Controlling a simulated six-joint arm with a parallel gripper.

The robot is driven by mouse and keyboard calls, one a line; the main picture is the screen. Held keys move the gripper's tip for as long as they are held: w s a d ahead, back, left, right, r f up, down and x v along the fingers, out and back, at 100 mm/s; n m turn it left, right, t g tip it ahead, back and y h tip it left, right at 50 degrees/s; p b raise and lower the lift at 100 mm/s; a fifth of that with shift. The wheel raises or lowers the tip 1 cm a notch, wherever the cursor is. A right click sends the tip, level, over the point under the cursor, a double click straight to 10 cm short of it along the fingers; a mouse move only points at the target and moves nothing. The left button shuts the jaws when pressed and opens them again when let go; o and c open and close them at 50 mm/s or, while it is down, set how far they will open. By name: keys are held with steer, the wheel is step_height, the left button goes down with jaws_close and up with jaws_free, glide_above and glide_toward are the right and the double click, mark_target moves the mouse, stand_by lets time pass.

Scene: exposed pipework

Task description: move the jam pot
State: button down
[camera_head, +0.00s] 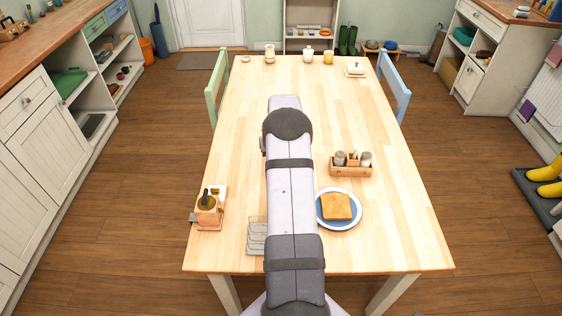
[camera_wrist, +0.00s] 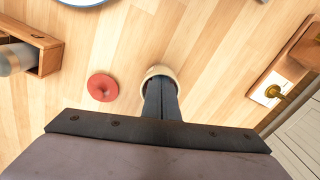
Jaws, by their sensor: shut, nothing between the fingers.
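My gripper (camera_wrist: 161,84) shows in the wrist view with its dark fingers shut together and nothing between them. The fingertips overlap a round thing with a cream rim (camera_wrist: 158,70), possibly the open jam pot, and hide most of it. I cannot tell whether they are above it, inside it or touching it. A small round red disc (camera_wrist: 102,88), perhaps a lid, lies on the table just left of it. In the head view my own arm covers this part of the table, and neither the round thing nor the disc shows.
On the wooden table (camera_head: 330,100), a caddy with shakers (camera_head: 350,170) and a plate with bread (camera_head: 352,222) stand right of my arm. A wooden, brass-topped item (camera_head: 209,208) and a wire rack (camera_head: 256,238) are left. Several small items line the far edge.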

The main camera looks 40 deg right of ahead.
steer(key=shift+f, duration=0.2)
steer(key=s+a, duration=0.2)
steer(key=s, duration=0.2)
steer(key=s+a+p, duration=0.1)
steer(key=s+a, duration=0.1)
steer(key=s, duration=0.2)
steer(key=s+a, duration=0.2)
steer(key=s, duration=0.1)
steer(key=shift+s+a+p, duration=0.15)
steer(key=shift+s+p, duration=0.2)
steer(key=shift+s, duration=0.05)
steer(key=shift+r, duration=0.2)
step_height(320, 180, up, 10)
steer(key=p, duration=0.8)
steer(key=shift+f, duration=0.15)
